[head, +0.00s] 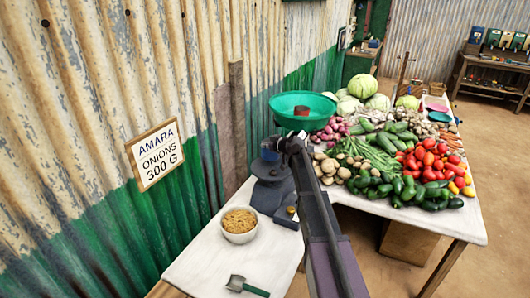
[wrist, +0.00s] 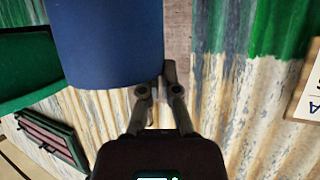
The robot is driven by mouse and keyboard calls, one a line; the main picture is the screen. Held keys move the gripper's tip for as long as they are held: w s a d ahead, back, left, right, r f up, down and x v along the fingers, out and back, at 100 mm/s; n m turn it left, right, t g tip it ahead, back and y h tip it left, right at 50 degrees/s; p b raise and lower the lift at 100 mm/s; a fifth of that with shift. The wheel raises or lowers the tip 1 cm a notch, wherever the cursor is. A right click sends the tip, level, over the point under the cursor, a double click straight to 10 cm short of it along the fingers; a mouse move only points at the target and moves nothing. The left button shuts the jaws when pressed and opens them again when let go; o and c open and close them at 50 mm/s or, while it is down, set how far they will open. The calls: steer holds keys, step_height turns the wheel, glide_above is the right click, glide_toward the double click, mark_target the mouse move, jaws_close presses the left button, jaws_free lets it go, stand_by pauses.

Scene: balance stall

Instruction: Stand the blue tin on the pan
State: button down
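The blue tin (wrist: 105,40) fills the upper left of the wrist view. Its lower right edge lies between my gripper's (wrist: 157,80) two close-set fingertips; the left fingertip is hidden by the tin. In the head view, my gripper (head: 281,146) is above the dark scale body, and the tin (head: 269,155) shows small and dark at its end. The green pan (head: 283,101) is beyond and higher, with a red-brown block (head: 301,110) in it. The pan's green also shows at left in the wrist view (wrist: 20,62). The tin is apart from the pan.
The scale body (head: 270,190) stands on the white tabletop (head: 200,268). A bowl of yellowish grains (head: 239,222) and a green-handled scoop (head: 247,287) are nearer. Vegetables crowd the right. The corrugated wall (head: 90,120) with an onion sign (head: 156,155) is close on the left.

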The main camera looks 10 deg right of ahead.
mark_target(265, 158)
steer(key=shift+w, duration=0.3)
steer(key=shift+w+f+b, duration=0.35)
steer(key=shift+f+b, duration=0.2)
steer(key=shift+f, duration=0.05)
steer(key=shift+f+b, duration=1.25)
steer(key=shift+f, duration=0.15)
steer(key=c, duration=0.8)
jaws_free()
steer(key=shift+r, duration=0.25)
steer(key=p+v, duration=0.5)
steer(key=v, duration=0.7)
